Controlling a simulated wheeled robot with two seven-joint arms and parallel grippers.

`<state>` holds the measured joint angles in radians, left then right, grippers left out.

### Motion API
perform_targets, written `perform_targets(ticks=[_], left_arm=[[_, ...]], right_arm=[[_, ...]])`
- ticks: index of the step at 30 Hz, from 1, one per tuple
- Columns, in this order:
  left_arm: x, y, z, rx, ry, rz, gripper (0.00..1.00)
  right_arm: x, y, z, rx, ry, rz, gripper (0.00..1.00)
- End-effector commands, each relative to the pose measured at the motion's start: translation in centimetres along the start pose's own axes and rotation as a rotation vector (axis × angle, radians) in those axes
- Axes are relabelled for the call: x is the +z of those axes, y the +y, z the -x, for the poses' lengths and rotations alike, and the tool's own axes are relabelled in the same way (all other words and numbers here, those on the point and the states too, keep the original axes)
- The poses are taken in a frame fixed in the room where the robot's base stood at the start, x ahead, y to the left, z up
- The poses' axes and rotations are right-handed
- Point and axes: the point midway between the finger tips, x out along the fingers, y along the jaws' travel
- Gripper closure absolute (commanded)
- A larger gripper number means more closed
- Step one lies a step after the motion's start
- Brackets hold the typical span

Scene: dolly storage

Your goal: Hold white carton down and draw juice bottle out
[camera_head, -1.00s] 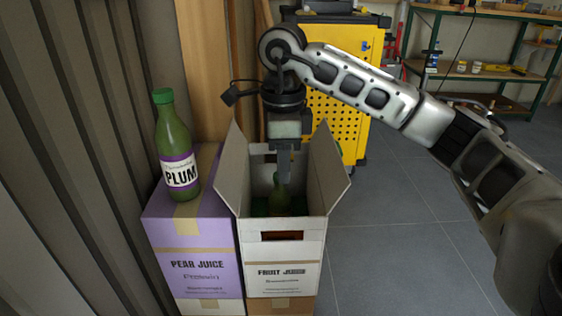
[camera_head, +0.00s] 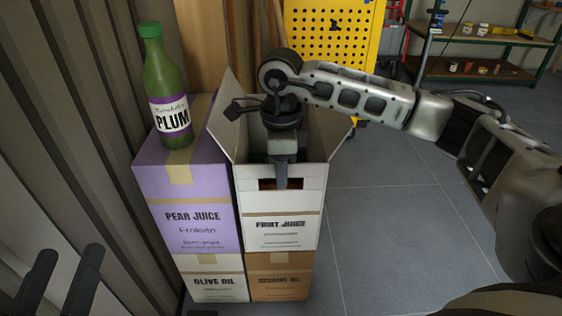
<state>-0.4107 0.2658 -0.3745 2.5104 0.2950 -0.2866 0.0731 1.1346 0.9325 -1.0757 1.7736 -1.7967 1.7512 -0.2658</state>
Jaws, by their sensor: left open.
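The white carton (camera_head: 308,205), marked FRUIT JUICE, stands open with its flaps up and a dark hand hole in its front wall. My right gripper (camera_head: 281,183) points down at the carton's front side; its fingertips overlap the front rim and hand hole. It is seen edge-on, so its jaw gap is hidden. The juice bottle inside the carton is hidden behind my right gripper and the front wall. My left gripper (camera_head: 69,258) is at the bottom left, open and empty, well apart from the carton.
A green PLUM bottle (camera_head: 168,85) stands upright on the purple PEAR JUICE box (camera_head: 190,215), left of the carton. Boxes marked OLIVE OIL (camera_head: 213,286) and a brown one (camera_head: 281,285) lie beneath. A ribbed wall is at left; floor at right is clear.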

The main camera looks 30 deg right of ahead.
Motion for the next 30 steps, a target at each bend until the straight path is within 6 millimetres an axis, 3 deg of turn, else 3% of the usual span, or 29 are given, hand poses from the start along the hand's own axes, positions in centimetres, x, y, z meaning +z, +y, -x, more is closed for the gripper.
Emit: perform_targets(ticks=[6, 9, 13, 15, 16, 25, 30], left_arm=[[0.0, 0.0, 0.0, 0.000, 0.001, -0.002, 0.45], [0.0, 0.0, 0.0, 0.000, 0.000, -0.001, 0.45], [0.0, 0.0, 0.0, 0.000, 0.000, -0.001, 0.45], [0.0, 0.0, 0.0, 0.000, -0.001, -0.001, 0.45], [0.0, 0.0, 0.0, 0.000, -0.001, -0.001, 0.45], [0.0, 0.0, 0.0, 0.000, -0.002, 0.000, 0.45], [0.0, 0.0, 0.0, 0.000, -0.001, 0.000, 0.45]], right_arm=[[0.0, 0.0, 0.0, 0.000, 0.001, 0.000, 0.73], [0.0, 0.0, 0.0, 0.001, 0.001, 0.000, 1.00], [0.0, 0.0, 0.0, 0.000, 0.001, 0.000, 1.00], [0.0, 0.0, 0.0, 0.000, 0.001, 0.000, 0.76], [0.0, 0.0, 0.0, 0.000, 0.001, 0.000, 0.70], [0.0, 0.0, 0.2, 0.000, 0.000, 0.000, 0.70], [0.1, -0.1, 2.0, -0.002, -0.003, 0.000, 0.70]])
